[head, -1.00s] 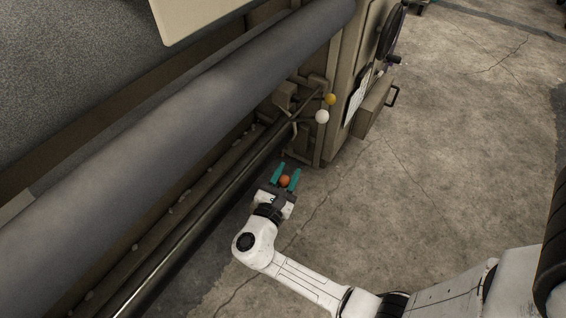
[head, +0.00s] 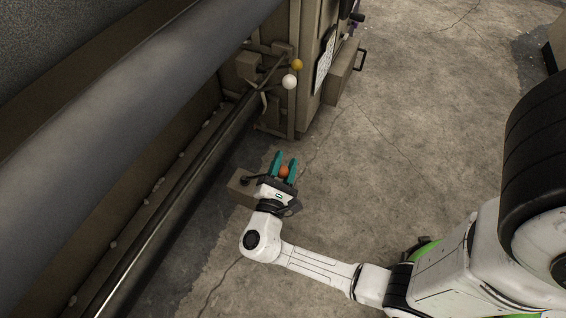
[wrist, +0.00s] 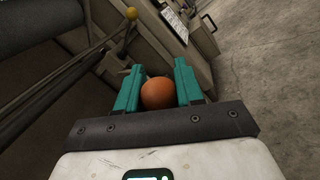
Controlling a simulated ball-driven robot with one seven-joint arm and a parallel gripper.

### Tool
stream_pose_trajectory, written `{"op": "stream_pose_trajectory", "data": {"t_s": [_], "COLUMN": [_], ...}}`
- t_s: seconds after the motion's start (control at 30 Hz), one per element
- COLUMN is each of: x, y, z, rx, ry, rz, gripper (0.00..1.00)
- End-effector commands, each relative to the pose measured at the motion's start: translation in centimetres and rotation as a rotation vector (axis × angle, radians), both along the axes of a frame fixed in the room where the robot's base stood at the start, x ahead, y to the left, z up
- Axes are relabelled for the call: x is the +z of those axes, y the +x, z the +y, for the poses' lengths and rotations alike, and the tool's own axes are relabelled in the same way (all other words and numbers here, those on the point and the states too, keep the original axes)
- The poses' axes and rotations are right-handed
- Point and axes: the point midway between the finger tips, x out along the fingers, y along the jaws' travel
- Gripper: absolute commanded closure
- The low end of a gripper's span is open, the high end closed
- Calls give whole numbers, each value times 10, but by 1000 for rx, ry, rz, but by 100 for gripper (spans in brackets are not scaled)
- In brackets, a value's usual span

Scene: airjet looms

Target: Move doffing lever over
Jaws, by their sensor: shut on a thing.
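An orange ball knob (head: 284,171) sits between the two teal fingers of my gripper (head: 284,167). It also shows large between the fingers in the wrist view (wrist: 158,93). My gripper is shut on it, low beside the loom. Any rod below the knob is hidden by the gripper, so I cannot tell the lever's shape. A yellow ball knob (head: 297,64) and a white ball knob (head: 289,82) stand on thin levers at the loom's end, apart from my gripper. The yellow knob shows at the top of the wrist view (wrist: 131,13).
The loom's big grey roller (head: 130,110) and a long metal bar (head: 165,225) run along the left. A brown box-like part (head: 240,187) lies close left of my gripper. A brown cabinet (head: 345,75) with a handle stands beyond. Concrete floor (head: 400,150) is clear to the right.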

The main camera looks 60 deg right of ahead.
Motion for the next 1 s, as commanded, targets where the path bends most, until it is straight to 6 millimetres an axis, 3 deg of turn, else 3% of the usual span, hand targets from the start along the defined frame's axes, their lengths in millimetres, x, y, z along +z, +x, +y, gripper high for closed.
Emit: {"op": "stream_pose_trajectory", "data": {"t_s": [0.2,0.23,0.47,0.77,1.0], "x": [-4,-4,-4,-2,-5], "y": [-4,-4,-3,-2,-7], "z": [0,0,0,3,35], "rx": [-3,-4,-3,-1,2], "ry": [3,4,3,2,2], "rz": [9,9,8,6,9], "gripper": [100,61,39,39,39]}}
